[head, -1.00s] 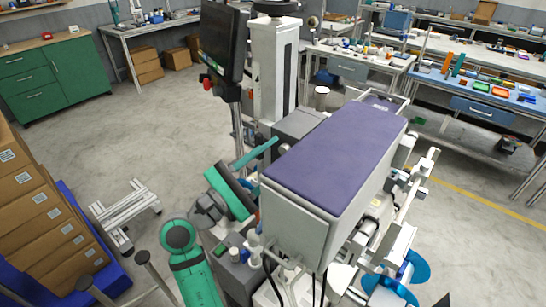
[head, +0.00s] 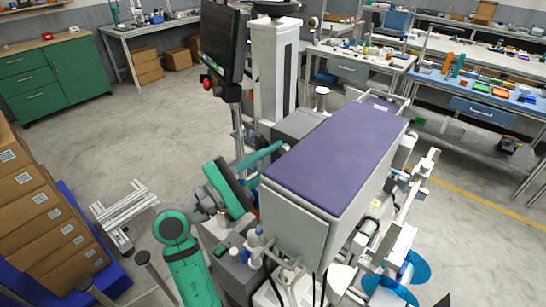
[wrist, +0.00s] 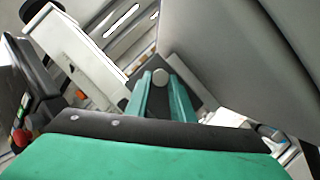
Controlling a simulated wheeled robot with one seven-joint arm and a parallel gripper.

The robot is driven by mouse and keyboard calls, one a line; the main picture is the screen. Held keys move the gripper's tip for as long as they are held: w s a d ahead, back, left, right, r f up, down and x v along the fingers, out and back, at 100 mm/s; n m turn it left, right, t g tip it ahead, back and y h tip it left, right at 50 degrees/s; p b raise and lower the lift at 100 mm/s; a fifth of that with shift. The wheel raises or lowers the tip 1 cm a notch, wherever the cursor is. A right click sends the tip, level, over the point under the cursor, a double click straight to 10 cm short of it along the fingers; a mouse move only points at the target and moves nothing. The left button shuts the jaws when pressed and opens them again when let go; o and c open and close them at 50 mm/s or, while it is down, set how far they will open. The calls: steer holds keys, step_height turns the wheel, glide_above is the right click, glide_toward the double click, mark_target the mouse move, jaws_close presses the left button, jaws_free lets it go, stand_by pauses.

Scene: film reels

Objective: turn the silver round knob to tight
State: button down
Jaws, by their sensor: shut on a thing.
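The silver round knob (wrist: 160,77) shows in the wrist view as a small pale disc between the far ends of my two teal fingers. My gripper (wrist: 163,85) is shut on it, with one finger on each side. In the head view my gripper (head: 280,146) reaches right and up, its fingertips beside the left end of the purple-topped machine (head: 335,150). The knob cannot be made out in the head view. No mark showing how tight it is can be read.
The machine's grey side (wrist: 245,50) stands close on the right in the wrist view. A pale column (head: 275,75) and a dark screen (head: 222,45) with a red button (head: 207,84) stand behind my gripper. Open floor lies to the left.

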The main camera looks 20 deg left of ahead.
steer(key=m+g, duration=0.1)
steer(key=m, duration=0.3)
steer(key=m+g, duration=0.1)
steer(key=m, duration=0.2)
steer(key=shift+a+r+g, duration=0.2)
steer(key=shift+r+g, duration=0.1)
steer(key=shift+r, duration=0.1)
steer(key=m, duration=0.2)
steer(key=m+g+y, duration=0.1)
steer(key=m, duration=0.1)
steer(key=shift+r+y, duration=0.2)
steer(key=shift+y, duration=0.1)
steer(key=shift+d+m+g+y, duration=0.1)
steer(key=shift+m+g+y, duration=0.3)
steer(key=shift+m, duration=0.5)
steer(key=shift+w+r, duration=0.1)
steer(key=c, duration=1.5)
jaws_free()
steer(key=shift+c, duration=0.2)
steer(key=shift+s, duration=0.2)
